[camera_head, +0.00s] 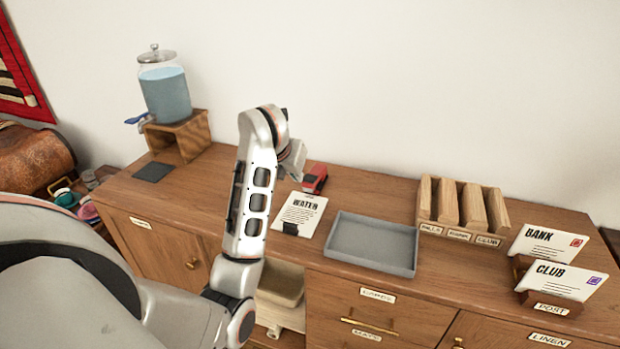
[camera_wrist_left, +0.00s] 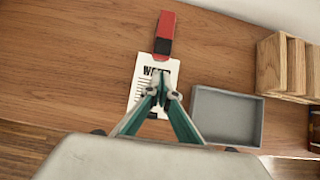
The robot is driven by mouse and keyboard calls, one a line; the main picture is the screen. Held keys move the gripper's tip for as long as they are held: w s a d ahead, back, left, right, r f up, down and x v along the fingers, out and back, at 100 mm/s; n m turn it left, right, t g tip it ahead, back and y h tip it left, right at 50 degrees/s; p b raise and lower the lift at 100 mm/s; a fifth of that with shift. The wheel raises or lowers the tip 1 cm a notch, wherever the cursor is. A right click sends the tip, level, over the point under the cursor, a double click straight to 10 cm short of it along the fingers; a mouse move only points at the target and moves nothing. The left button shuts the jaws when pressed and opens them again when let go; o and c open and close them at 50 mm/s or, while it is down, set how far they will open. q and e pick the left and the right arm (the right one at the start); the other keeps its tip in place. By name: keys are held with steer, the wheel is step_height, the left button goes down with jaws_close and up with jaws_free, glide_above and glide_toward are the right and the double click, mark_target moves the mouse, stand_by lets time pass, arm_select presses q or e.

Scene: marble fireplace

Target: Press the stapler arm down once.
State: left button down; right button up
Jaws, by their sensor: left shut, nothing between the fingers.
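The red stapler (camera_head: 314,179) with a dark front end lies on the wooden cabinet top, behind a white paper headed "WATER" (camera_head: 301,212). In the left wrist view the stapler (camera_wrist_left: 165,33) is at the top, and its dark end meets the top edge of the paper (camera_wrist_left: 143,84). My left gripper (camera_wrist_left: 161,80) is shut and empty, and its fingertips show over the paper, short of the stapler in that view. In the head view my left arm hides most of that gripper. My right gripper is not in view.
A grey tray (camera_head: 374,240) lies right of the paper. A wooden sorter (camera_head: 462,205) and "BANK" and "CLUB" letters (camera_head: 560,279) are farther right. A glass water dispenser (camera_head: 165,92) on a wooden stand (camera_head: 190,136) is at the left. A wall rises behind.

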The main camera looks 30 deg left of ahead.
arm_select(q)
steer(key=shift+v, duration=1.85)
